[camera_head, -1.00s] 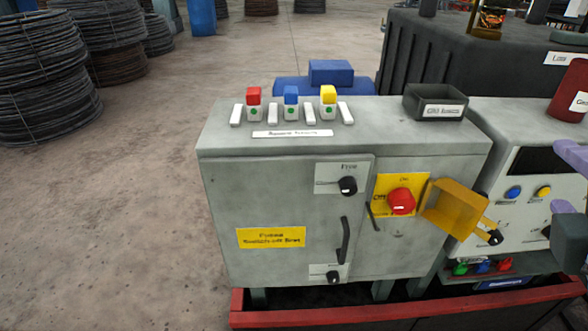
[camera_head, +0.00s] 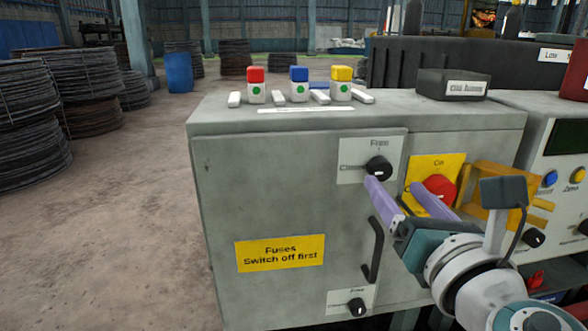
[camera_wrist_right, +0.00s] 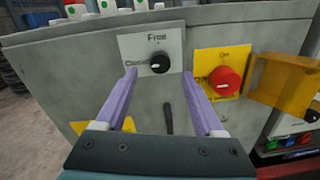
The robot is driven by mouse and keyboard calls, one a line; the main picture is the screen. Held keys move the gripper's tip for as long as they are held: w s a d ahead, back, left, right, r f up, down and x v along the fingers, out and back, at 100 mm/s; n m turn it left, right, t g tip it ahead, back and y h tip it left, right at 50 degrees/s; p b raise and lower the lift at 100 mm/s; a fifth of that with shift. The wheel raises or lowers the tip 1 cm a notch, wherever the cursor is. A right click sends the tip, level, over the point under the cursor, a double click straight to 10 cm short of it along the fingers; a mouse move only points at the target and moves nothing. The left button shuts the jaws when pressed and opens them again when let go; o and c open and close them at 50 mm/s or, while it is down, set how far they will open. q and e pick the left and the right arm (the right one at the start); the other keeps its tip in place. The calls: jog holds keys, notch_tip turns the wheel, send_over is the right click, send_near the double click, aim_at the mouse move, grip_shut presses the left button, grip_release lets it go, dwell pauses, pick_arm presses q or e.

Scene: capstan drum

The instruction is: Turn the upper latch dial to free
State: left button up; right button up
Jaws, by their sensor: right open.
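The upper latch dial (camera_head: 378,168) is a black round knob on a white plate near the top right of the grey cabinet door. Its plate reads "Free" at the top, with another label on the left. In the right wrist view the dial (camera_wrist_right: 160,63) shows a pale pointer mark aimed left, toward that other label. My right gripper (camera_head: 393,196) is open, with its purple fingers in front of the door just below the dial. In the wrist view the fingers lie either side of and below the dial, apart from it. My left gripper is not in view.
A red switch (camera_head: 440,188) on a yellow plate and a yellow hinged guard (camera_head: 488,182) are right of the dial. A black handle (camera_head: 373,250) and a lower dial (camera_head: 356,307) are below. Colored fuses (camera_head: 299,84) stand on top.

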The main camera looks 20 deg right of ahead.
aim_at(383, 173)
jog(key=shift+x, duration=2.2)
jog(key=shift+c, duration=0.2)
grip_shut()
